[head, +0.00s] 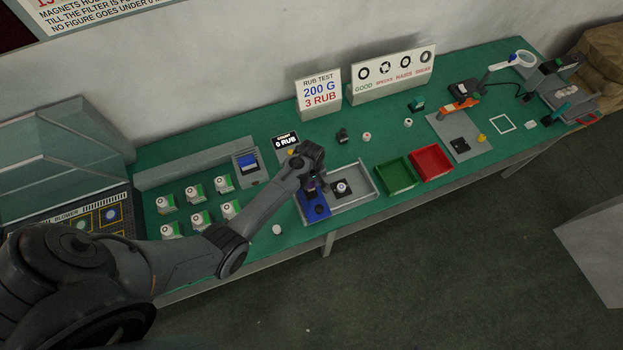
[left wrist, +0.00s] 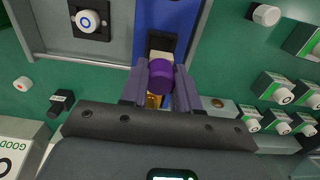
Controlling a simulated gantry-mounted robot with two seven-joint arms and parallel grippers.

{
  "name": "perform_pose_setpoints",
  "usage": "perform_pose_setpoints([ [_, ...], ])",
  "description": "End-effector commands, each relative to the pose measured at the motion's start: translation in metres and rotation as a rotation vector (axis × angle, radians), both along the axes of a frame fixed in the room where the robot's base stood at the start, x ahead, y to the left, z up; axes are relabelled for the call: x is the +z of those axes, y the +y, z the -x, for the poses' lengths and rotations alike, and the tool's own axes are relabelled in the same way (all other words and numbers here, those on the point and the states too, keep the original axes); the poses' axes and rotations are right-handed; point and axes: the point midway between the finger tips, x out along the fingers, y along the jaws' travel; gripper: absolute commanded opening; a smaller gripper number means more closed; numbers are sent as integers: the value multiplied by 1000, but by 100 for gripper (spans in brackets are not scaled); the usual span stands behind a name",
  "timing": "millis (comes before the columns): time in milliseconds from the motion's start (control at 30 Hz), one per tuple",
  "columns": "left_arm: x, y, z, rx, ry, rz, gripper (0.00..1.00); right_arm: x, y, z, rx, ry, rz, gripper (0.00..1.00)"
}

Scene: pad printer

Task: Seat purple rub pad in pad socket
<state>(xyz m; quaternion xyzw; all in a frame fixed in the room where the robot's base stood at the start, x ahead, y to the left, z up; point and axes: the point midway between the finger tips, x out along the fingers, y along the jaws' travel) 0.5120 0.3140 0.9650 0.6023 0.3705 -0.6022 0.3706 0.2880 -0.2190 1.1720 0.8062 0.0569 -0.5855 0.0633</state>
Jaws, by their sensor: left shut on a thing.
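The purple rub pad (left wrist: 160,76) is a short purple cylinder between the fingers of my left gripper (left wrist: 161,92) in the left wrist view. The left gripper is shut on it. In the head view my left gripper (head: 312,187) is over the blue slide (head: 316,208) at the left of the grey tray, and the pad is mostly hidden there. In the left wrist view a black block with a pale face (left wrist: 162,42) lies just beyond the pad on the blue strip (left wrist: 181,50). I cannot tell whether it is the pad socket, or whether the pad touches it. My right gripper is not in view.
The grey tray (head: 364,184) holds a black holder with a white ringed part (head: 341,188). Green (head: 397,176) and red (head: 432,163) bins stand to its right. Several white parts on green stands (head: 223,184) are to the left. A counter sign (head: 285,140) stands behind.

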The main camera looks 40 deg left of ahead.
Motion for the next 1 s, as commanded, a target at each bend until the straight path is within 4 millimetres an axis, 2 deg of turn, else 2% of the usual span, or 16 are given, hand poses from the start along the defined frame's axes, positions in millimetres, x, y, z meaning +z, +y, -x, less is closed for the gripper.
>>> perform_pose_setpoints([
  [500,1,0,0,0,0,0,0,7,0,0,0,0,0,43],
  [1000,-25,0,0,0,-1,0,0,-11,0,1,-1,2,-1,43],
])
